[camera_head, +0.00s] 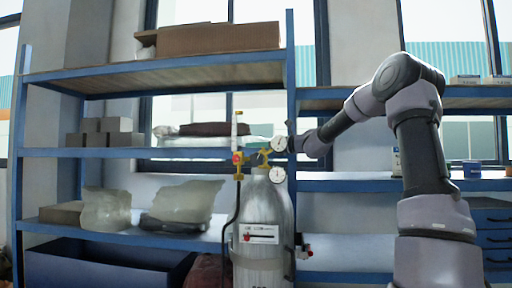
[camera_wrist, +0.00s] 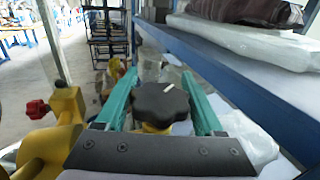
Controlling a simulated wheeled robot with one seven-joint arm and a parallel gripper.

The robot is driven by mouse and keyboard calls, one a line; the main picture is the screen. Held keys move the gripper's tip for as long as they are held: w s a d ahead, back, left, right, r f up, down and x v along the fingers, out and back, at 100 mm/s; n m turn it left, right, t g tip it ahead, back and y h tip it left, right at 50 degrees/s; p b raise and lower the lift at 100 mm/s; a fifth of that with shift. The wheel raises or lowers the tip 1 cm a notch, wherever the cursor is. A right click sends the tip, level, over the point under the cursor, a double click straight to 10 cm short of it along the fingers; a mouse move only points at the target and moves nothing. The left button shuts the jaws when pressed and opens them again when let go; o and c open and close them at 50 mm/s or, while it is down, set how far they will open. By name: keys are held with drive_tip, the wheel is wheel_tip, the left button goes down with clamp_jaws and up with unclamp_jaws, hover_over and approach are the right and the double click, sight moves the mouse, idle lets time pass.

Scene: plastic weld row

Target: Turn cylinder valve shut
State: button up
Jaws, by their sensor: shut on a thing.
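A grey gas cylinder (camera_head: 262,215) with a white label stands upright in front of the shelves. On its top are a brass valve and regulator body (camera_head: 262,157) and two round gauges, one upper (camera_head: 278,144) and one lower (camera_head: 277,175). In the wrist view, the black lobed valve handwheel (camera_wrist: 160,104) with a white mark sits between the teal fingers of my gripper (camera_wrist: 160,88), which is shut on it. In the head view my arm reaches to the valve from the right; the fingers and handwheel are not clearly visible there.
A red knob (camera_wrist: 37,108) on yellow brass sits left of my gripper; it also shows in the head view (camera_head: 237,158) below a clear flow tube (camera_head: 235,130). A blue shelf edge (camera_wrist: 225,75) runs close on the right, with wrapped bags (camera_head: 180,205) on the shelves.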

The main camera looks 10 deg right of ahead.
drive_tip(key=shift+w+d+m+t+h, duration=0.15)
drive_tip(key=shift+m+t+h, duration=0.65)
drive_tip(key=shift+t, duration=0.2)
drive_tip(key=o, duration=1.4)
drive_tip(key=shift+c, duration=0.2)
wheel_tip(320, 180, up, 10)
